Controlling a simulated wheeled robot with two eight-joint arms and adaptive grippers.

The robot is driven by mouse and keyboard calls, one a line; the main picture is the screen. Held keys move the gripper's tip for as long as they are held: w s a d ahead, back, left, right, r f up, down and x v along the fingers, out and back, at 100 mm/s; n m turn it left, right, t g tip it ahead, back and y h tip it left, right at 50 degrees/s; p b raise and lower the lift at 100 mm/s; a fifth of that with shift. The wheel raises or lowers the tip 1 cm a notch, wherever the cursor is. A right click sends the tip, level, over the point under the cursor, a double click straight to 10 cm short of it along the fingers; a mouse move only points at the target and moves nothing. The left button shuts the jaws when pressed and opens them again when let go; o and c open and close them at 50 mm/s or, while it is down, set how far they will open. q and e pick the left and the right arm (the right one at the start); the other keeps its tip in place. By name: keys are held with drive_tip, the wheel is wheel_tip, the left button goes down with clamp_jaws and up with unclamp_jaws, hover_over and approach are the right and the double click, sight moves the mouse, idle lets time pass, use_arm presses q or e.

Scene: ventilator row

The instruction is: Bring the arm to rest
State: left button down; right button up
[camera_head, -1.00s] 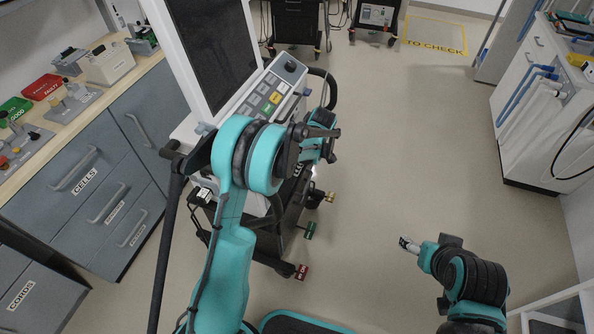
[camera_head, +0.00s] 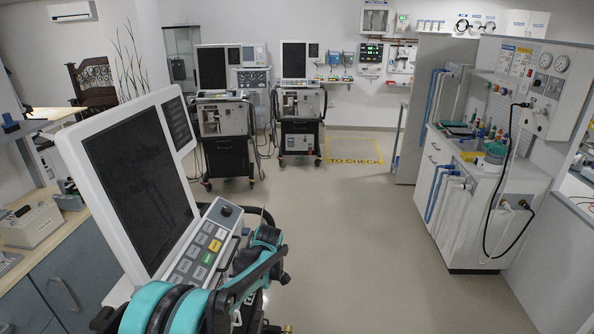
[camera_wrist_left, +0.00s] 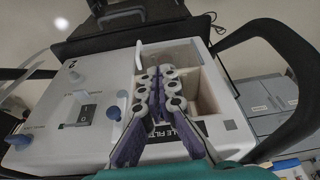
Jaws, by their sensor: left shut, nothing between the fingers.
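My left arm, teal and black, shows at the bottom of the head view, in front of a ventilator with a dark screen (camera_head: 140,190) and a keypad (camera_head: 203,245). My left gripper (camera_wrist_left: 161,82) shows best in the left wrist view, its purple and grey fingers shut with nothing between them. In that view the fingers are over or in front of an open bay (camera_wrist_left: 208,82) in a white housing (camera_wrist_left: 75,125). I cannot tell whether they touch it. My right arm and gripper are out of view.
Black frame bars (camera_wrist_left: 265,35) curve around the white housing. Two more ventilators (camera_head: 225,120) (camera_head: 299,110) stand at the back, beside a yellow floor marking (camera_head: 355,160). A white cabinet (camera_head: 485,215) with blue hoses stands right. The middle floor (camera_head: 350,250) is clear.

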use_arm(q)
drive_tip(key=s+r+m+t+h, duration=0.1)
drive_tip(key=s+r+m+t, duration=0.1)
drive_tip(key=s+r+m, duration=0.35)
drive_tip(key=s+r+m+t+h, duration=0.1)
drive_tip(key=s+r+m+t, duration=0.1)
drive_tip(key=s+m, duration=0.4)
drive_tip(key=s+r+m+t+h, duration=0.1)
drive_tip(key=s+r+m+t, duration=0.2)
drive_tip(key=s, duration=1.1)
drive_tip(key=r+m, duration=0.1)
drive_tip(key=m, duration=0.2)
drive_tip(key=shift+a, duration=0.25)
